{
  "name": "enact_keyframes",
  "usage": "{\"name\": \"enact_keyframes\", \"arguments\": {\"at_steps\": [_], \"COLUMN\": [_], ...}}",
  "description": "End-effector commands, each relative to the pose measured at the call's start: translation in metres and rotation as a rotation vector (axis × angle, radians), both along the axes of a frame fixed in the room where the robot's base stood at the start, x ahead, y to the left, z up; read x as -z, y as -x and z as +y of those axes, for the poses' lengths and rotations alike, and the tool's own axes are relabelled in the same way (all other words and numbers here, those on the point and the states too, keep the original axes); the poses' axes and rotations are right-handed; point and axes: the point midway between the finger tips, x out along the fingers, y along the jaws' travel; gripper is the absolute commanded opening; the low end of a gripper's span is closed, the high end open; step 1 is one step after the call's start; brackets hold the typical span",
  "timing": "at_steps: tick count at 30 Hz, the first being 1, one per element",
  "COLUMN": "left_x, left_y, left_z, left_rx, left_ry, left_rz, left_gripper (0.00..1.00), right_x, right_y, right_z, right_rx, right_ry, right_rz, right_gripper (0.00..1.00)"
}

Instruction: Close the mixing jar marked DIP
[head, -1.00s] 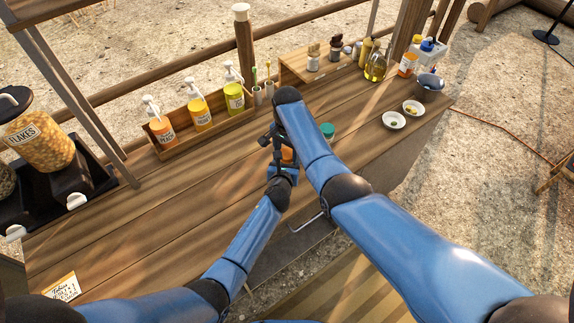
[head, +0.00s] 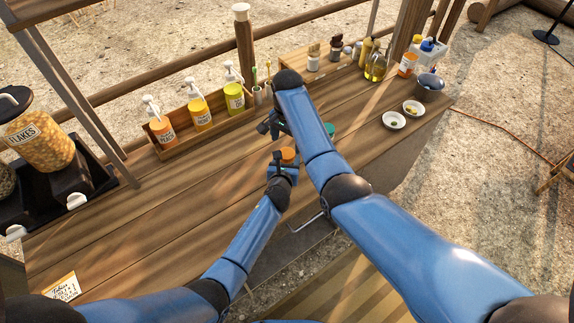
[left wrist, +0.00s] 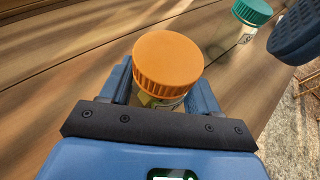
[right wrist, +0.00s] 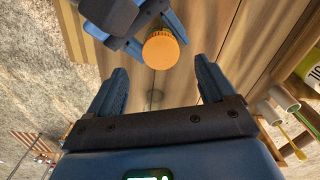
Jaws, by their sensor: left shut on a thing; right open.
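A jar with an orange ribbed lid (head: 288,155) stands at the front of the wooden counter. My left gripper (head: 281,167) is shut around its body; in the left wrist view the orange lid (left wrist: 168,62) sits on top of the jar, looking level. I cannot tell how tight it is. The jar's label is mostly hidden, so I cannot read it. My right gripper (head: 270,126) is open and empty, apart from the lid. In the right wrist view the orange lid (right wrist: 160,50) lies beyond the open fingers (right wrist: 157,85).
A teal-lidded jar (head: 329,130) stands close by, partly behind my right arm. A wooden caddy (head: 205,127) with pump bottles is behind. Two small white bowls (head: 394,121) and an oil bottle (head: 375,68) are at right. The counter's left middle is clear.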

Motion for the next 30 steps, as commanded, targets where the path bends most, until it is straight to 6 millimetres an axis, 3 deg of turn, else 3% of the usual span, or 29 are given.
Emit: {"name": "enact_keyframes", "arguments": {"at_steps": [6,12,25,26,30], "left_x": [0.000,0.000,0.000,0.000,0.000], "left_y": [0.000,0.000,0.000,0.000,0.000], "left_z": [-0.001,-0.001,-0.001,-0.001,-0.001], "left_rx": [0.001,0.002,0.002,0.002,0.002], "left_ry": [0.000,0.001,0.001,0.001,0.001], "left_rz": [0.000,0.000,0.000,0.000,0.000], "left_gripper": [0.00,0.00,0.00,0.63,0.84], "right_x": [-0.040,-0.062,-0.070,-0.070,-0.070], "right_y": [-0.001,-0.001,-0.001,-0.001,-0.001], "right_z": [0.001,0.001,0.000,0.000,0.000], "right_rx": [0.000,0.000,0.000,0.000,0.000], "right_ry": [-0.003,-0.002,-0.003,-0.003,-0.003], "right_rz": [-0.005,-0.004,-0.003,-0.003,-0.003], "right_gripper": [0.83,0.83,0.83,0.83,0.83]}}
